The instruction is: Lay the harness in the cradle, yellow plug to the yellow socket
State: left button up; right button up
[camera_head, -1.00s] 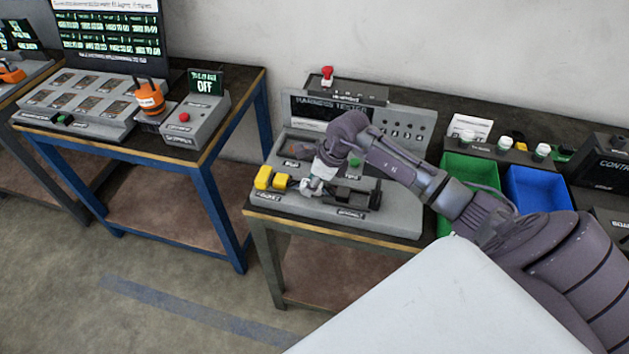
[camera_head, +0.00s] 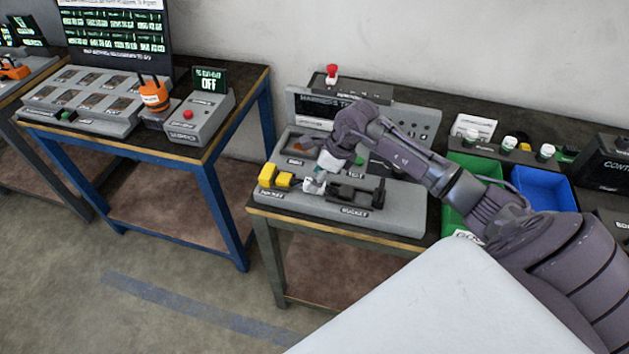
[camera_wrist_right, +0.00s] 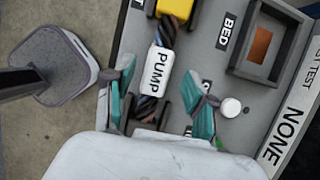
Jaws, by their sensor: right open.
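The harness (camera_wrist_right: 157,72) is a dark twisted cable with a white PUMP label. In the right wrist view it runs up to a yellow block (camera_wrist_right: 175,8) cut by the top edge. In the head view two yellow blocks (camera_head: 267,174) (camera_head: 284,180) sit side by side at the tester's left end; I cannot tell whether they are fully joined. The black cradle (camera_head: 355,195) lies right of them, partly under my arm. My right gripper (camera_wrist_right: 163,103) is open, its teal fingers on both sides of the harness. It also shows in the head view (camera_head: 318,180). My left gripper is out of view.
The grey harness tester (camera_head: 395,215) fills the table's left part. A red button (camera_head: 331,72) stands behind it. Green (camera_head: 462,215) and blue (camera_head: 545,188) bins stand right. The BED recess (camera_wrist_right: 262,42) and a white knob (camera_wrist_right: 231,107) are near my fingers. A blue-framed table stands left.

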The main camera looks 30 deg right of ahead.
jog(key=b+v, duration=0.2)
jog(key=v, duration=0.8)
jog(key=shift+f, duration=0.1)
